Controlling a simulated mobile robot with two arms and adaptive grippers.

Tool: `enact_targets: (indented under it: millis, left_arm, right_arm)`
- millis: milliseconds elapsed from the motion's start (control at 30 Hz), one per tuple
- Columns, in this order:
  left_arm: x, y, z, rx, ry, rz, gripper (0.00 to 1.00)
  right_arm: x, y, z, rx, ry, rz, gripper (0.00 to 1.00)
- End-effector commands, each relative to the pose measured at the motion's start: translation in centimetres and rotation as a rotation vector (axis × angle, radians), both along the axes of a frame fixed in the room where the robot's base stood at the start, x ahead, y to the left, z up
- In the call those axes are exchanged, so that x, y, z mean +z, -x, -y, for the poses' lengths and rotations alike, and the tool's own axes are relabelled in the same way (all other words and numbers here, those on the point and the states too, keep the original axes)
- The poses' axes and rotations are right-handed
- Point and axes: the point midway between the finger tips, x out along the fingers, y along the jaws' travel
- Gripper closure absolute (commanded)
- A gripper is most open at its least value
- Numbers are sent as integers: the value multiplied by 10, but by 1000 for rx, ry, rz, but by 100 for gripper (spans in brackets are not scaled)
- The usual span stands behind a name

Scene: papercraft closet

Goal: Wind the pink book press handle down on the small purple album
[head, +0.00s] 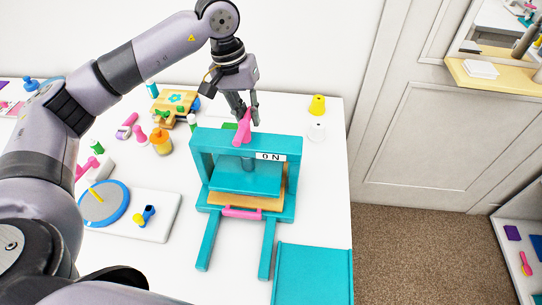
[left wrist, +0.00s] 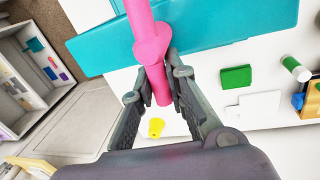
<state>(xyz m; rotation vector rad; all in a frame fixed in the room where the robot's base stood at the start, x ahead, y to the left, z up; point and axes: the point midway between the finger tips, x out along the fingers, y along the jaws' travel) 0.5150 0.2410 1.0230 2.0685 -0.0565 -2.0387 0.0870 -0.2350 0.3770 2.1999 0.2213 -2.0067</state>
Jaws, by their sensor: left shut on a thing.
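The teal book press (head: 202,145) stands on the white table, with its teal plate (head: 245,178) above a wooden board (head: 245,201). A white label on its top beam reads like "0 N". The pink handle (head: 242,128) sticks up from the beam. My left gripper (head: 242,112) is shut on the handle's upper end. In the left wrist view the pink handle (left wrist: 152,45) runs between the two fingers (left wrist: 160,85). I cannot make out a purple album in the press; the gap under the plate is mostly hidden. My right gripper is not in view.
A teal panel (head: 312,275) lies front right of the press. A blue-rimmed disc (head: 104,204), an orange bottle (head: 161,142) and small tools lie left. A low shelf at right holds a small purple item (head: 512,232).

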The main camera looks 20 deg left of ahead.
Motion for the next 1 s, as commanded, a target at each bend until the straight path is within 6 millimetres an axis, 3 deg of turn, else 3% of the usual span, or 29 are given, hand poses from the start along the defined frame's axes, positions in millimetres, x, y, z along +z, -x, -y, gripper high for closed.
enact_targets:
  millis: [100, 133, 233, 567, 1000]
  left_arm:
    - [-1, 1, -1, -1, -2, -3, 100]
    - [-1, 1, -1, -1, -2, -3, 85]
    - [-1, 1, 0, -1, -2, -3, 79]
    - [1, 0, 0, 0, -1, -1, 79]
    - [34, 0, 0, 0, 0, 0, 79]
  right_arm:
    - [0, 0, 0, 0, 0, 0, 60]
    - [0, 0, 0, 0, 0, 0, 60]
    - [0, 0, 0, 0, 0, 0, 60]
    - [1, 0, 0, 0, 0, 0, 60]
    - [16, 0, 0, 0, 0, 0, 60]
